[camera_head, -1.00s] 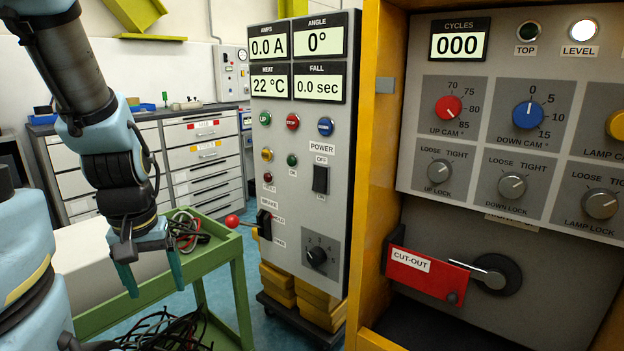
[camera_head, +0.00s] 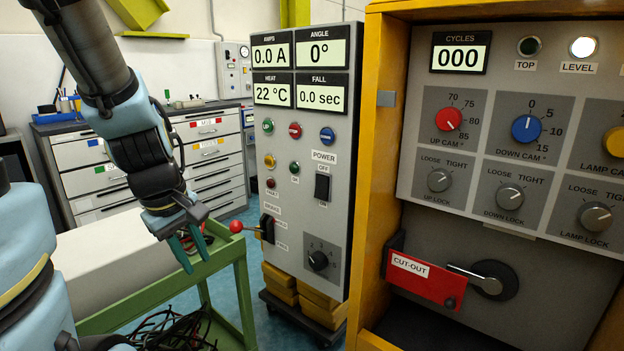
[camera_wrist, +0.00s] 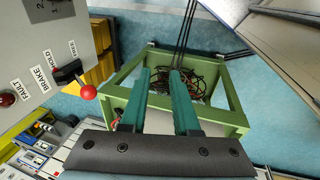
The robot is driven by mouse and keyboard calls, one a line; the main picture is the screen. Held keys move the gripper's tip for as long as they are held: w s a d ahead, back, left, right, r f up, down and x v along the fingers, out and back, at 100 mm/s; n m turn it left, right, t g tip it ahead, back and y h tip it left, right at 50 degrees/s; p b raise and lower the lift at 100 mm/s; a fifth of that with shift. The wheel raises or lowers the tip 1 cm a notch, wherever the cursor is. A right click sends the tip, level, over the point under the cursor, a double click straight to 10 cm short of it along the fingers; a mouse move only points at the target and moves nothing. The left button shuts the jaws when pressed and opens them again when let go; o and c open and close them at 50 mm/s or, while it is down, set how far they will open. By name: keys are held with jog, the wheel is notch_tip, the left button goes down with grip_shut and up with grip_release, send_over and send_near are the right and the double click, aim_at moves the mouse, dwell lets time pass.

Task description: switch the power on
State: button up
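The black power switch (camera_head: 322,187) sits on the grey control panel (camera_head: 290,225), under a POWER label with OFF above it and ON below. The panel's displays are lit. My gripper (camera_head: 196,257) is to the left of the panel, above the green cart, with its fingers pointing down. In the wrist view my gripper (camera_wrist: 159,100) shows two teal fingers apart with nothing between them. It is clear of the switch, and the switch does not show in the wrist view.
A brake lever with a red ball (camera_head: 236,226) sticks out left from the panel near my gripper; its ball (camera_wrist: 88,92) also shows in the wrist view. The green cart (camera_head: 160,286) holds cables. A yellow-framed cabinet with a red CUT-OUT lever (camera_head: 427,277) stands on the right.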

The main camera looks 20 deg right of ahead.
jog(key=d+r+n+p, duration=0.1)
jog(key=d+r+n, duration=0.2)
jog(key=d+r+n+h+p, duration=0.1)
jog(key=d+r+n+p, duration=0.1)
jog(key=d+r+n, duration=0.1)
jog(key=shift+s+d+r+n+t+h, duration=0.1)
jog(key=shift+d+r+n+t+h, duration=0.05)
jog(key=shift+r+n+t+h, duration=0.3)
grip_shut()
jog(key=s+d+r+n+h+p, duration=0.1)
jog(key=d+r+n+p, duration=0.3)
jog(key=d+r+n, duration=0.4)
jog(key=shift+s+d+r+n+h, duration=0.15)
jog(key=shift+d+r+n+h, duration=0.4)
jog(key=shift+n, duration=1)
jog(key=shift+a+t, duration=0.15)
jog(key=shift+t, duration=0.1)
